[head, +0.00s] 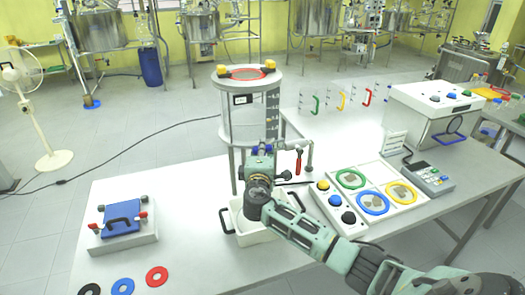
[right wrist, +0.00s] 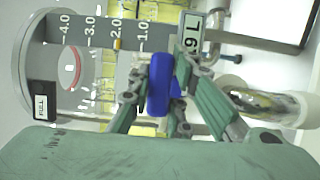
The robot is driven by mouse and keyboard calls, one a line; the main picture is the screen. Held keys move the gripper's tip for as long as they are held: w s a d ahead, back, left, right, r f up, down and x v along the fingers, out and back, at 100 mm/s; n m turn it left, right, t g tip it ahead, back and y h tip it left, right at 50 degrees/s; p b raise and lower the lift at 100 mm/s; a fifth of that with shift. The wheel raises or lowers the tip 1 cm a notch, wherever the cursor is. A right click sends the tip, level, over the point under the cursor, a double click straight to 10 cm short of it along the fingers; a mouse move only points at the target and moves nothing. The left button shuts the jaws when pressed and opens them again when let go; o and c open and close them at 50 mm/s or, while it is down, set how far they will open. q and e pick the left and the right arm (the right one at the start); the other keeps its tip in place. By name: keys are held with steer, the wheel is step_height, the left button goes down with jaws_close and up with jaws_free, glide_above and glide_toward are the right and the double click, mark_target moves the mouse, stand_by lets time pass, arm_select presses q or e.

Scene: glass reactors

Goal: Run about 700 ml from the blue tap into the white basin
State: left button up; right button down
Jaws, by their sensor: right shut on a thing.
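A clear glass vessel (head: 247,118) stands on a frame at the table's far edge. Its scale strip (right wrist: 100,32), marked 1.0 to 4.0, shows sideways in the right wrist view, with an orange marker near 2.0. My right gripper (right wrist: 157,88) is shut on the blue tap handle (right wrist: 160,72), its fingers on both sides. In the head view this gripper (head: 262,152) is below the vessel and hides most of the tap. The white basin (head: 250,239) stands under it; my arm covers part of the basin, and I cannot tell what is inside. My left gripper is out of view.
A red-handled tap (head: 298,161) is just right of the gripper. A button box (head: 335,205), a tray with coloured rings (head: 372,192) and a keypad device (head: 430,179) stand on the right. A blue-lidded box (head: 121,222) is on the left. Table between it and the basin is clear.

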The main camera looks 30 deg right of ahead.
steer(key=shift+f, duration=0.15)
steer(key=c, duration=1.9)
jaws_free()
steer(key=shift+o, duration=0.2)
steer(key=shift+s, duration=0.1)
steer(key=v, duration=1.2)
